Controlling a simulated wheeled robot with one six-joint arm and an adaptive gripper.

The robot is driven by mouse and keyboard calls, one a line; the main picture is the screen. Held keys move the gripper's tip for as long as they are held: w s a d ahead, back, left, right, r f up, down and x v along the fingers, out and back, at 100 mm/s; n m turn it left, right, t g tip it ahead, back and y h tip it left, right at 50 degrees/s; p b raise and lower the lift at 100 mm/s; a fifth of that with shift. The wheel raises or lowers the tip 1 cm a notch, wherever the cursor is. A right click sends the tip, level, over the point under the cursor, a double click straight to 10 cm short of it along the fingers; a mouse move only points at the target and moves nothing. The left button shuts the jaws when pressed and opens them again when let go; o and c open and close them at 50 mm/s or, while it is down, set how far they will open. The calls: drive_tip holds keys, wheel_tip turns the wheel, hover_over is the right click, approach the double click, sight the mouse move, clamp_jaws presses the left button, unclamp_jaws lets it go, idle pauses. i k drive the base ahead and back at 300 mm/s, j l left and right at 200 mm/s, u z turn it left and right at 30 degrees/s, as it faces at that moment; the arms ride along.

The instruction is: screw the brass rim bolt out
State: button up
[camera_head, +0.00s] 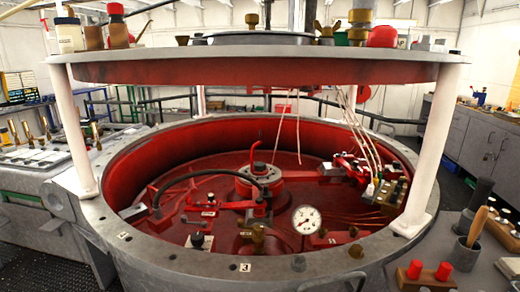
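A round grey rim (200,268) surrounds a deep red well in the middle of the view. A small brownish, brass-like bolt head (356,251) sits on the front right of this rim. A duller round fitting (298,263) lies on the rim to its left; I cannot tell whether it is a bolt or a plugged hole. A larger brass-coloured fitting (258,236) stands inside the well near its front wall. My gripper is not in view.
A round plate (250,70) on white posts (424,150) overhangs the well and carries jars and knobs. Inside are a dial gauge (306,219), a black hose (205,177) and hanging cords. Red-capped cylinders (428,272) and a dark cup (466,254) stand at front right.

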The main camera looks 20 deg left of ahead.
sight(356, 250)
drive_tip(key=k+j+u, duration=0.1)
drive_tip(key=j+u, duration=0.3)
drive_tip(key=j, duration=0.95)
